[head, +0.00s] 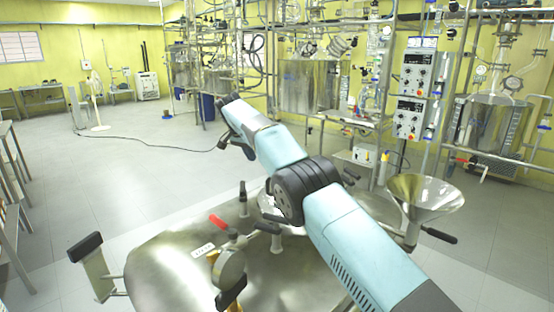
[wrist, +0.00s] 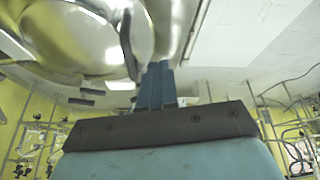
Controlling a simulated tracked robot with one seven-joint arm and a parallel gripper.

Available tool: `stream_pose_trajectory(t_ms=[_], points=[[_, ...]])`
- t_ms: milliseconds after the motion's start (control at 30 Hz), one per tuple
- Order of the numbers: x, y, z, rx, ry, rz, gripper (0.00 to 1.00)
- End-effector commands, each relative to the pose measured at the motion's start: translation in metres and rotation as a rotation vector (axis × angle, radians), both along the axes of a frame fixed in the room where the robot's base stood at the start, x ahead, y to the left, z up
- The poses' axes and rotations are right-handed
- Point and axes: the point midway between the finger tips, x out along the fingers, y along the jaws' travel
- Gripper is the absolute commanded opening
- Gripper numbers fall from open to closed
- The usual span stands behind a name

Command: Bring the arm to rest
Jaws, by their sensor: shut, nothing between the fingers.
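My arm (head: 345,235) reaches from the lower right of the head view up and left over a steel vessel (head: 170,265). Its outer end, in the upper middle, bends over and downward. In the wrist view my gripper (wrist: 156,84) shows two blue fingers close together, with nothing held between them. A shiny rounded metal surface (wrist: 75,45) fills the upper left of the wrist view, beyond the fingers. In the head view the fingertips are too small and dark to make out clearly.
The vessel lid carries a red-handled valve (head: 218,221), a gauge (head: 231,265) and black handles. A steel funnel (head: 425,195) stands right of my arm. Glass reactor racks and a control panel (head: 413,90) stand behind. Open grey floor (head: 120,170) lies left.

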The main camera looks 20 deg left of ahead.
Motion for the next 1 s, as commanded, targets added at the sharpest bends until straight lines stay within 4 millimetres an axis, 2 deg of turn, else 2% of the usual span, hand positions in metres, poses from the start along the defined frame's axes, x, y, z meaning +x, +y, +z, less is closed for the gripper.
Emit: stream_pose_trajectory(t_ms=[167,267,367,500,700,1000], points=[[0.002,-0.003,0.004,0.001,0.0,-0.002,0.0],[0.01,-0.017,0.016,0.004,0.004,-0.004,0.0],[0.023,-0.042,0.038,0.011,0.013,-0.008,0.0],[0.042,-0.09,0.076,0.024,0.027,-0.009,0.0],[0.056,-0.162,0.123,0.041,0.045,-0.004,0.0],[0.051,-0.272,0.184,0.073,0.061,0.012,0.0]])
